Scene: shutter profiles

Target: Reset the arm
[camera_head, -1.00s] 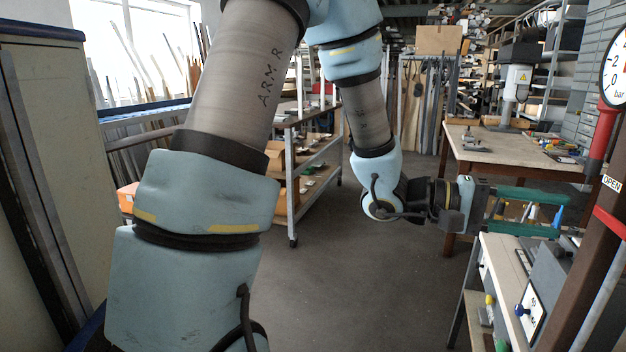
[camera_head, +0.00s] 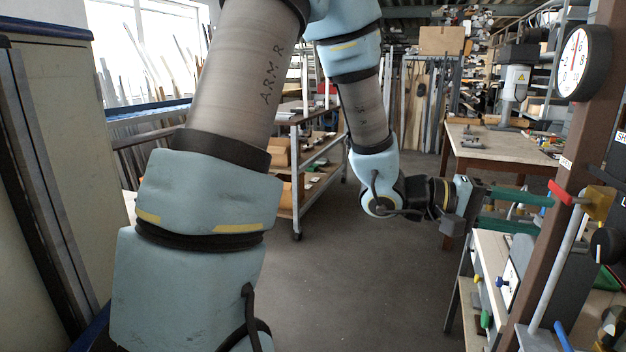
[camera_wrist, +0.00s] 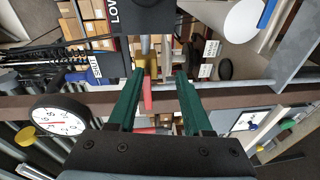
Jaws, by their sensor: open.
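My gripper (camera_head: 532,213) is at the right of the head view, at the end of my bent arm, with its two green fingers pointing right. The fingers are apart and nothing is between them. In the wrist view my gripper (camera_wrist: 160,85) also shows its green fingers spread and empty. Beyond the fingertips is a red-handled valve with a brass body (camera_wrist: 147,68) on a pipe. In the head view the fingertips lie close to the red lever (camera_head: 562,192) and the brown post; I cannot tell whether they touch.
A brown post (camera_head: 572,150) with a pressure gauge (camera_head: 584,62) stands at the right. A shelf trolley (camera_head: 318,165) stands mid-left. The grey floor (camera_head: 350,280) is clear.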

